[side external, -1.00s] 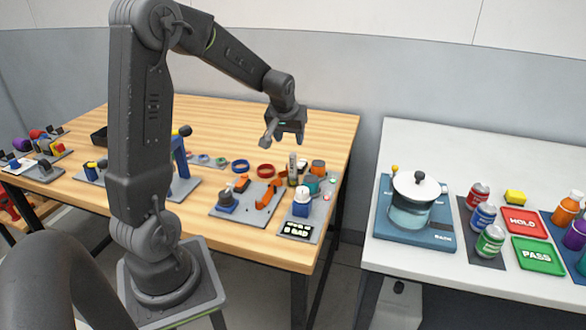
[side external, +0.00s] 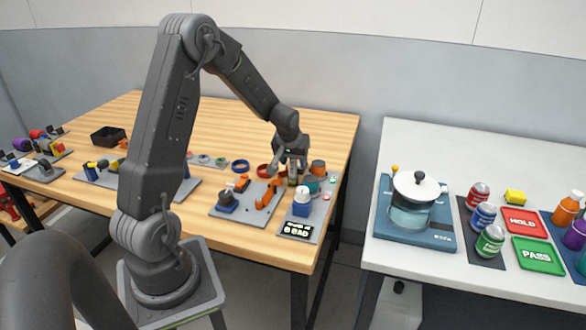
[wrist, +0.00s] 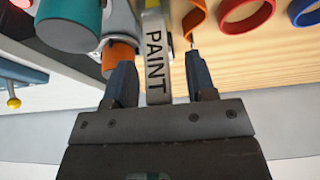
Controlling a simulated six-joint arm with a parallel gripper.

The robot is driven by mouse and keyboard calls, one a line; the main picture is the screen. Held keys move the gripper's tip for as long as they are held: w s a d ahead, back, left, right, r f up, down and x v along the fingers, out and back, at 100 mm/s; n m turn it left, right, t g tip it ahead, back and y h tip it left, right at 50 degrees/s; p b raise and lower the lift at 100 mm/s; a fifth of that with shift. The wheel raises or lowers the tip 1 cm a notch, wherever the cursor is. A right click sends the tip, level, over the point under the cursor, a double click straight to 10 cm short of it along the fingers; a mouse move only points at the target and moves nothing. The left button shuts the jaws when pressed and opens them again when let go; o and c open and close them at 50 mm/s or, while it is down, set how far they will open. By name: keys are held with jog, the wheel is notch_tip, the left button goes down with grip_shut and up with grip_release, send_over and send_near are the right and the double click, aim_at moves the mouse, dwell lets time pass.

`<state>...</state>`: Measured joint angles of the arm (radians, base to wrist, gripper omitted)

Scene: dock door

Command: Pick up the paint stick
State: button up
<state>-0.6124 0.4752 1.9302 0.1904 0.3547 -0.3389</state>
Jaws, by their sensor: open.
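The paint stick (wrist: 155,52) is a pale upright piece with the dark word PAINT on its side, in the wrist view. My gripper (wrist: 160,82) is open, with one finger on each side of the stick and a visible gap to each. In the side view my gripper (side external: 291,172) is low over the right part of the wooden table (side external: 240,135). It hides most of the stick there.
A grey plate (side external: 228,212) holds orange and blue parts. A white table (side external: 400,258) with a pot and cans stands at right.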

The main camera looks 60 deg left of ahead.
jog(key=shift+c, duration=0.3)
grip_shut()
jog(key=shift+r, duration=0.15)
